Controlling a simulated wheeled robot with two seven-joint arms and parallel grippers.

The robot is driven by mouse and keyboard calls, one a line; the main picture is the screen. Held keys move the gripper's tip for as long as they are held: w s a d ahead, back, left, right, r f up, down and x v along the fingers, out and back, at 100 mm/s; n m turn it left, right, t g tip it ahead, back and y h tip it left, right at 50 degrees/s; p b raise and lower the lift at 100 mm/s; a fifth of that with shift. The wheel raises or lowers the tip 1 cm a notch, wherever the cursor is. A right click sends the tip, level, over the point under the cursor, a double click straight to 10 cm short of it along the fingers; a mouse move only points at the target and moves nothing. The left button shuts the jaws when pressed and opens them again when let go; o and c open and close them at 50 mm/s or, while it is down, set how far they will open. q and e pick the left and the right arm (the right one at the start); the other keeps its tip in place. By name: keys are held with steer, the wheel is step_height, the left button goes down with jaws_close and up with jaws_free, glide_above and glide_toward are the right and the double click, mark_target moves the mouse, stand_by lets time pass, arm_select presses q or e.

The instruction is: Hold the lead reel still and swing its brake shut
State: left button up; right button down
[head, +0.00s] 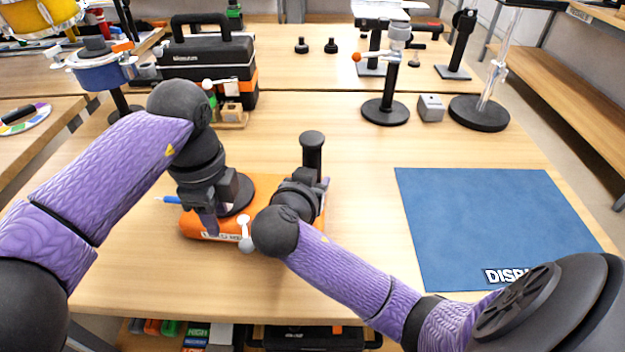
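The lead reel appears to be the low orange body (262,187) near the front of the table, with a dark round part on top and a pale label on its front. A pale lever with a ball end (246,242), perhaps the brake, is at its front edge. My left gripper (209,222) points down at the reel's left side; whether its fingers are apart is unclear. My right gripper (318,184) is over the reel's right side, beside an upright black post with a round knob (312,152). My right wrist hides its fingers and part of the reel.
A blue mat (490,220) lies to the right. Behind stand a black toolbox (205,58), a small wooden rack (232,117), a round-based stand (386,112), a grey block (431,108) and a pole base (479,114). The table's middle is clear behind the reel.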

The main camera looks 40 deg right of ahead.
arm_select(q)
step_height(320, 180, up, 6)
steer(key=shift+f, duration=0.1)
steer(key=f+n, duration=0.1)
steer(key=f, duration=0.1)
steer(key=s+f+n, duration=0.1)
steer(key=f+n, duration=0.1)
steer(key=f, duration=0.1)
steer(key=f+n, duration=0.2)
steer(key=f, duration=0.1)
steer(key=shift+s+a+f, duration=0.25)
steer(key=shift+a, duration=0.05)
steer(key=c, duration=0.4)
steer(key=shift+f, duration=1.75)
jaws_close()
